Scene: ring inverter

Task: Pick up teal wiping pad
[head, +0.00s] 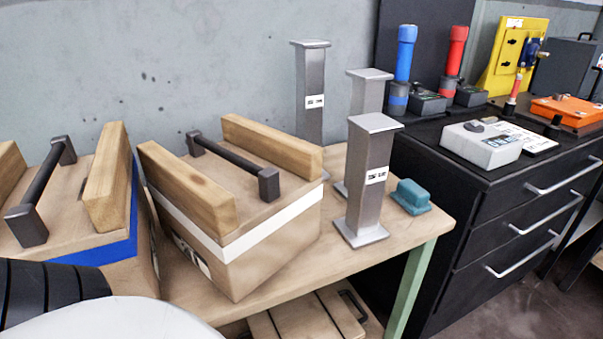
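The teal wiping pad (411,197) lies on the wooden table (300,268) near its right end. It is a small block with a raised grip on top. It sits just right of the nearest grey metal post (369,185), with a small gap between them. Neither of my grippers shows in the head view.
Two more metal posts (312,90) stand behind the nearest one. A wooden box with a dark handle and white stripe (262,240) fills the table's middle; a blue-striped one (95,248) is left. A black drawer cabinet (500,225) stands right of the table.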

